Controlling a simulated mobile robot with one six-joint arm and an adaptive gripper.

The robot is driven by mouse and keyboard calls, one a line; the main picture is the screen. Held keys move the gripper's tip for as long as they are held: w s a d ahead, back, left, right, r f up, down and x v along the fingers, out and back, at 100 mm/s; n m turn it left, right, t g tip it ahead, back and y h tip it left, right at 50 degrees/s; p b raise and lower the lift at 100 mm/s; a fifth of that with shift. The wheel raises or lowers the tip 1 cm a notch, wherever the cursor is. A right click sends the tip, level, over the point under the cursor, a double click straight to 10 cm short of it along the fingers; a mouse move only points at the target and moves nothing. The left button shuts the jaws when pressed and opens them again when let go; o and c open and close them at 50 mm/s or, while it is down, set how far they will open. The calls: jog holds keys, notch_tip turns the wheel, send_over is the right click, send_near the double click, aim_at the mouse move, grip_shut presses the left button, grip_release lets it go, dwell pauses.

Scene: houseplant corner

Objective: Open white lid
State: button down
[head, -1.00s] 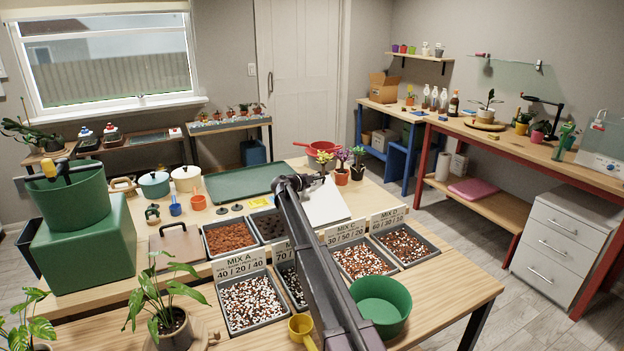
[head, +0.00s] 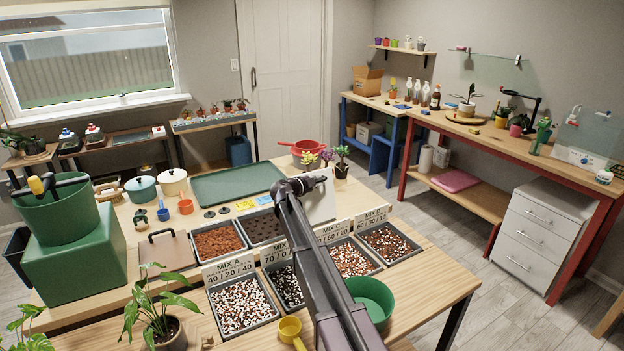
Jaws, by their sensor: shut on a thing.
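The white lid (head: 322,204) is a flat pale panel on the middle of the work table, just beyond my arm. It stands tilted up, with its left part hidden behind my arm. My gripper (head: 316,182) is at the lid's upper edge and looks shut on it. The fingertips are small, dark and partly covered by my own arm, so the exact grip is unclear. What lies under the lid is hidden.
Trays of soil mix (head: 240,304) with label cards stand near my arm, and a green bowl (head: 371,300) is to its right. A red pan (head: 306,149) and small potted plants (head: 342,160) stand close behind the lid. A green tray (head: 236,184) lies to the left.

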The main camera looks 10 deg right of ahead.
jog(key=shift+s+d, duration=0.2)
jog(key=shift+s, duration=0.25)
jog(key=shift+r, duration=0.1)
jog(key=c, duration=0.7)
grip_release()
jog(key=shift+s, duration=0.1)
